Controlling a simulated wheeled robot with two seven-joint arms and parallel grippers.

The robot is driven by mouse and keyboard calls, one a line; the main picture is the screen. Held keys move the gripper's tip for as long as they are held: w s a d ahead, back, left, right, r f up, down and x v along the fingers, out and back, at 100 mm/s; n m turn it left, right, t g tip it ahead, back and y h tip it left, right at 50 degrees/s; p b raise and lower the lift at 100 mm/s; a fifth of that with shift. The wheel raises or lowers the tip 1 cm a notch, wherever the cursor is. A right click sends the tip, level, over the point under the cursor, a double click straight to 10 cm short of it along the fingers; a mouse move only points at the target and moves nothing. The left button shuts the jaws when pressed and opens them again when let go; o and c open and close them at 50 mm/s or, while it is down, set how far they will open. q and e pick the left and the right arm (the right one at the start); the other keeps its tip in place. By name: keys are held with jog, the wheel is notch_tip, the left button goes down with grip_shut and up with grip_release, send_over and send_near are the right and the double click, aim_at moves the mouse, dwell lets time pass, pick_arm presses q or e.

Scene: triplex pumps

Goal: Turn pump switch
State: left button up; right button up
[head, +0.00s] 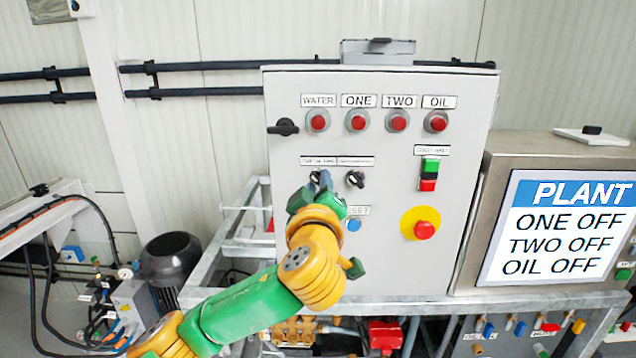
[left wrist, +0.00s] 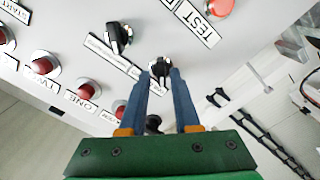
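The grey control panel (head: 380,265) carries two black rotary switches side by side under small white labels. The left switch (head: 315,177) is partly covered by my left gripper (head: 322,184); the right switch (head: 355,179) is clear. In the left wrist view the blue fingers (left wrist: 161,80) are apart, with the nearer switch (left wrist: 161,67) between their tips. I cannot tell whether they touch it. The other switch (left wrist: 119,38) is up and to the left there. My right gripper is not in view.
Red lamps (head: 357,121) labelled WATER, ONE, TWO and OIL run along the panel's top. A red stop button (head: 424,230) on yellow and a green-red button block (head: 430,175) sit to the right. The screen (head: 560,230) reads PLANT, ONE OFF, TWO OFF, OIL OFF.

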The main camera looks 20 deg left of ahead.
pick_arm(q)
jog(key=c, duration=0.3)
jog(key=shift+a, duration=0.1)
grip_shut()
jog(key=shift+f+b, duration=0.15)
jog(key=shift+b, duration=0.45)
jog(key=m+b, duration=0.2)
jog(key=shift+f+b, duration=0.1)
jog(key=shift+b, duration=0.3)
jog(key=shift+r+m, duration=0.25)
jog(key=shift+m, duration=0.55)
jog(key=shift+r+m, duration=0.2)
jog(key=shift+m, duration=2.3)
